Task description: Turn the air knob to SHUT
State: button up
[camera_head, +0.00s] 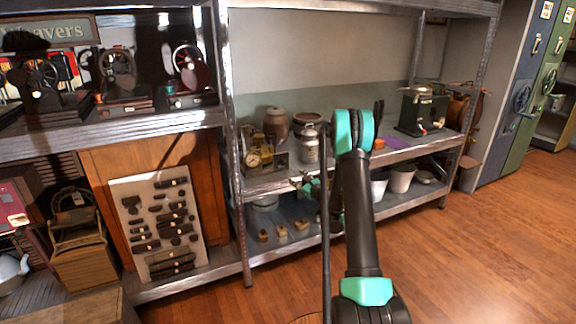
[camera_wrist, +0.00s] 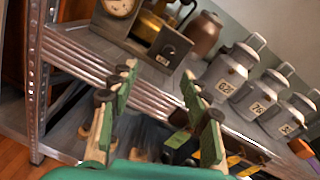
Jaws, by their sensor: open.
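A brass gauge unit stands on the middle shelf, with a round gauge (camera_head: 253,160) that also shows at the top of the wrist view (camera_wrist: 119,6). Beside the gauge is a grey box with a small dark knob (camera_wrist: 168,50) and a small white label; its lettering is too small to read. I cannot tell for certain that this is the air knob, or its setting. My gripper (camera_wrist: 157,75) is open and empty, with its two green fingers spread just in front of and below the box, apart from the knob. In the head view my gripper (camera_head: 312,186) is partly hidden by my arm.
Grey numbered canisters (camera_wrist: 221,76) stand right of the box, with a brown jar (camera_wrist: 205,32) behind. The metal shelf edge (camera_wrist: 75,55) runs below the box. Small brass blocks (camera_head: 282,231) lie on the lower shelf. The wooden floor (camera_head: 480,240) at right is clear.

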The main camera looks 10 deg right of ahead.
aim_at(284, 163)
jog(key=shift+m+t+h, duration=0.3)
jog(key=shift+m+t, duration=0.1)
jog(key=shift+m, duration=0.5)
jog(key=x, duration=0.6)
jog(key=d+f+x, duration=0.1)
jog(key=x, duration=0.5)
jog(key=d+f+x, duration=0.1)
jog(key=x, duration=0.4)
jog(key=shift+x, duration=0.75)
jog(key=shift+d, duration=0.1)
grip_shut()
